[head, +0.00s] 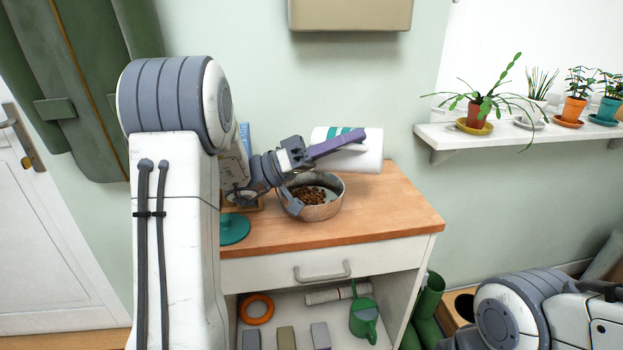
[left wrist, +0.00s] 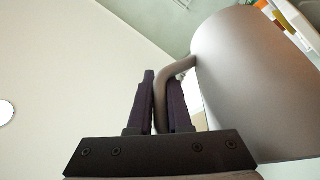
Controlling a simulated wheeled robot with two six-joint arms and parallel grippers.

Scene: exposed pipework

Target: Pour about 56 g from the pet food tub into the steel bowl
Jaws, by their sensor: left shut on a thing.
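The pet food tub (head: 366,160), white with a teal band, lies on its side in the air above the right part of the steel bowl. My left gripper (head: 350,139) is shut on its handle; the left wrist view shows the fingers (left wrist: 160,105) around the handle (left wrist: 177,70) beside the tub's grey-looking wall (left wrist: 250,85). The steel bowl (head: 325,211) stands upright on the wooden top, with brown kibble (head: 312,193) inside. The tub's mouth and any falling food cannot be made out. My right gripper is out of view.
A teal disc (head: 234,229) lies on the wooden top (head: 385,215), left of the bowl. The top's right side is clear. Potted plants stand on a wall shelf (head: 520,137) at right. Below are a drawer (head: 330,263) and a shelf with a green watering can (head: 364,320).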

